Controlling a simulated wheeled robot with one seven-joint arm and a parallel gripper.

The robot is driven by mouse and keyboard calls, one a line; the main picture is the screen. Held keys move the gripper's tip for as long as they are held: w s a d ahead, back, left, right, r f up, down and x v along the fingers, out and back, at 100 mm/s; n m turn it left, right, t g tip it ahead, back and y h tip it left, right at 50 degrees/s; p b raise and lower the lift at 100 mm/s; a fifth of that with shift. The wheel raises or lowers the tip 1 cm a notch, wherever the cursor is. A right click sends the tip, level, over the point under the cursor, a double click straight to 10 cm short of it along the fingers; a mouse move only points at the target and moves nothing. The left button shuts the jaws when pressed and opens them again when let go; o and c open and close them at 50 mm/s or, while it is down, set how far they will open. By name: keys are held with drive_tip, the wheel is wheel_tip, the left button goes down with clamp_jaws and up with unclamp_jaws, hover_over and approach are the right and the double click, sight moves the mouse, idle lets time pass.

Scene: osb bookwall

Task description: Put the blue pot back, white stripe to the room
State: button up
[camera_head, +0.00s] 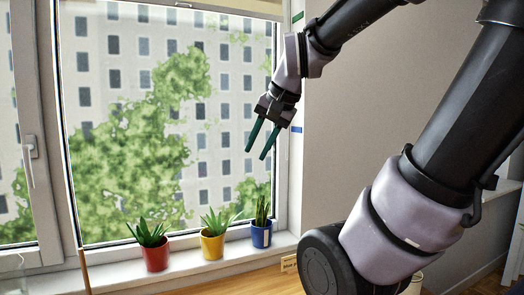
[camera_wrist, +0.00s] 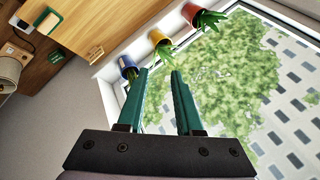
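The blue pot (camera_head: 261,236) stands upright on the white windowsill (camera_head: 190,262), at the right end of a row of pots, with a narrow upright plant in it. A pale mark seems to show on its side, too small to be sure it is the white stripe. The pot also shows in the wrist view (camera_wrist: 127,62), left of the fingertips. My gripper (camera_head: 256,155) has green fingers spread apart with nothing between them. It is in the air above the blue pot, in front of the window, and apart from it. Its fingers also show in the wrist view (camera_wrist: 159,72).
A yellow pot (camera_head: 212,245) stands just left of the blue pot, and a red pot (camera_head: 155,256) farther left; both hold leafy plants. A small tag (camera_head: 289,263) sits below the sill's right end. The window frame (camera_head: 282,120) rises right of the gripper. A wooden surface (camera_head: 240,283) lies below.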

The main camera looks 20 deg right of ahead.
drive_tip(key=s+n, duration=0.2)
drive_tip(key=s+n+t, duration=0.1)
drive_tip(key=shift+s+a+f+n, duration=0.2)
drive_tip(key=shift+s+a+n, duration=0.1)
drive_tip(key=shift+s+a, duration=0.05)
